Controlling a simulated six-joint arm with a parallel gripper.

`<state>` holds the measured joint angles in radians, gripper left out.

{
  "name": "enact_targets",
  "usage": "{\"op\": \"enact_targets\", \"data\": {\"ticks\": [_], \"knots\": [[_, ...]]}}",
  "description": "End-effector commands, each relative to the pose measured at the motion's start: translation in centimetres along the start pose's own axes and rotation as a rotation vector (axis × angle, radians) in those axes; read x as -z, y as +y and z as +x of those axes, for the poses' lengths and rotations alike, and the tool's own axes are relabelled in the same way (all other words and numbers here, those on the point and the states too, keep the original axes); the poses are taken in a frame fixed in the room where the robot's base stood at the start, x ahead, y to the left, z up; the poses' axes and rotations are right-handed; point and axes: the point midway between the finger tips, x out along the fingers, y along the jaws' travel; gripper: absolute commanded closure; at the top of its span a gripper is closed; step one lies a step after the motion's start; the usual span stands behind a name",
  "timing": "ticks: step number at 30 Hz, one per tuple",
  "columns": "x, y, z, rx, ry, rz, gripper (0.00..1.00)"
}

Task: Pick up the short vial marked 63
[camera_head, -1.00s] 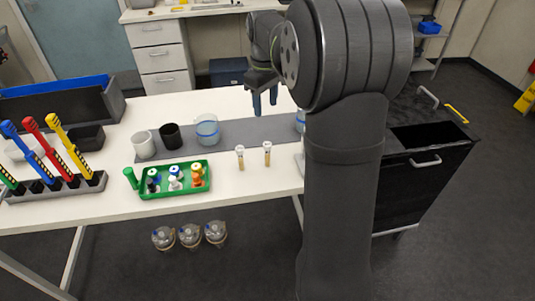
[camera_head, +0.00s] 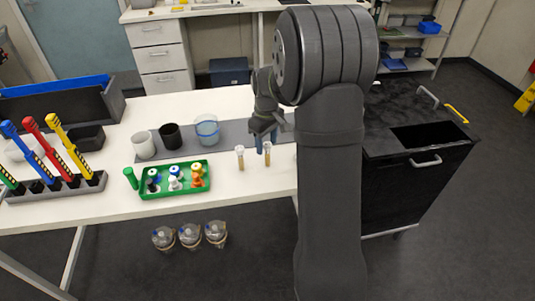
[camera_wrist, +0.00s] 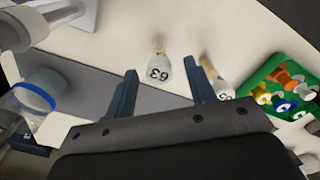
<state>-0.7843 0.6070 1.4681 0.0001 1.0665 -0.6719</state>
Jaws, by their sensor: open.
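The short vial marked 63 (camera_wrist: 160,72) has a white label and a tan end. In the wrist view it lies between the lines of my two fingers. It seems to be the right one of two small upright vials in the head view (camera_head: 267,155). My gripper (camera_head: 265,140) is open, with blue fingers just behind and above that vial. In the wrist view my gripper (camera_wrist: 164,69) has a wide gap between its fingertips; contact with the vial cannot be told. A second similar vial (camera_head: 240,158) stands to the left; in the wrist view it (camera_wrist: 217,80) is beside the right finger, its marking partly hidden.
A green tray (camera_head: 146,193) with several coloured-cap bottles is left of the vials. A blue-ringed beaker (camera_head: 207,130), a black cup (camera_head: 170,137) and a white cup (camera_head: 144,145) stand behind it. The white table (camera_head: 235,192) is clear in front of the vials.

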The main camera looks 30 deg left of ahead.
Motion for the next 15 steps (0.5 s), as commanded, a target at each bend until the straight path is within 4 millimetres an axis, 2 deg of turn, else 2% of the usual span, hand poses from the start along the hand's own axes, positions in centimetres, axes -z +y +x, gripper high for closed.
{"op": "enact_targets", "data": {"ticks": [3,6,14,15], "knots": [[-0.4,0.0,1.9,0.002,-0.002,0.000,0.50],[-0.4,0.0,2.9,0.001,-0.001,0.000,0.50],[-0.3,0.0,3.2,-0.001,0.000,0.000,0.50],[-0.3,0.0,3.2,-0.001,0.000,0.000,0.54]]}}
